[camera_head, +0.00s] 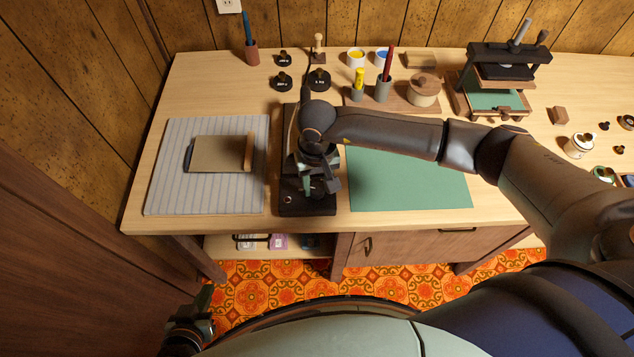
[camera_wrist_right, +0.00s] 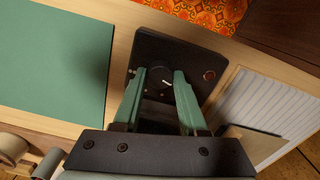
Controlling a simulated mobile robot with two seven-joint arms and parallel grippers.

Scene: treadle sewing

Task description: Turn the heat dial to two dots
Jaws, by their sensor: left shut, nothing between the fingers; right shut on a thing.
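The heat dial (camera_wrist_right: 160,80) is a dark round knob with a white pointer line, on the black base (camera_wrist_right: 190,48) of the device. The device's base also shows in the head view (camera_head: 292,209), where my right arm hides the dial. My right gripper (camera_wrist_right: 162,76), with green fingers, is shut on the dial, one finger on each side; it also shows in the head view (camera_head: 318,187). The dot marks around the dial are too small to read. My left gripper (camera_head: 207,299) is shut and empty at the lower left, below the table's front edge.
A striped pad (camera_head: 165,190) with a brown-covered board (camera_head: 218,154) lies left of the device. A green mat (camera_head: 410,185) lies to its right. Pen cups, jars and dark weights stand behind. A press (camera_head: 500,70) stands at the back right.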

